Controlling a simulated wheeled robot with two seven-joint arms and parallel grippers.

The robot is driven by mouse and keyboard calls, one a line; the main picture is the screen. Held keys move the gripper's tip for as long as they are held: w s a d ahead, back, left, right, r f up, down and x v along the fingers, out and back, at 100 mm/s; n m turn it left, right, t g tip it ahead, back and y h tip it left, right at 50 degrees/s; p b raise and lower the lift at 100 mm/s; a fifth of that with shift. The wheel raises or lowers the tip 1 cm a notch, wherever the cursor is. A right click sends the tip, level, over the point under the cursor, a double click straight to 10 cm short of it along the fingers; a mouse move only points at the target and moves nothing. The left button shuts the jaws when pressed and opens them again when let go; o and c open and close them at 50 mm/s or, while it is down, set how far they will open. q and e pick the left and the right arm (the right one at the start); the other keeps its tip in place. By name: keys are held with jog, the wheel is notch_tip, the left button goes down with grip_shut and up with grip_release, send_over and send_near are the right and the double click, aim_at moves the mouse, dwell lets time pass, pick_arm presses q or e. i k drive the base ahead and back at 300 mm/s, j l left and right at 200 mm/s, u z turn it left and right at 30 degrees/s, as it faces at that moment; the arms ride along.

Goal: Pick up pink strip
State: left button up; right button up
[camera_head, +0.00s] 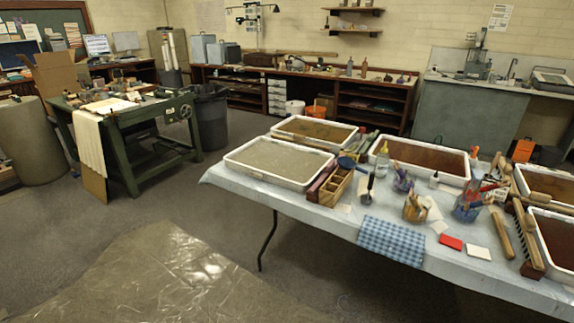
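I cannot make out a clearly pink strip in the head view. A small flat red piece (450,242) lies near the front edge of the cloth-covered table (330,218), beside a white card (479,252). Neither of my grippers is in view.
White-rimmed trays (236,161) stand along the table, with brown or grey contents. Jars of tools (415,209), a blue checked cloth (391,241) and wooden-handled brushes (501,234) crowd the front. Plastic sheeting (160,275) covers some floor; grey floor left of the table is open.

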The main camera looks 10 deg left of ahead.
aim_at(332, 166)
jog(key=z, duration=1.75)
jog(key=u, duration=2.1)
jog(key=i+l, duration=0.1)
jog(key=i, duration=0.8)
jog(key=i+l+u, duration=0.1)
jog(key=i, duration=0.75)
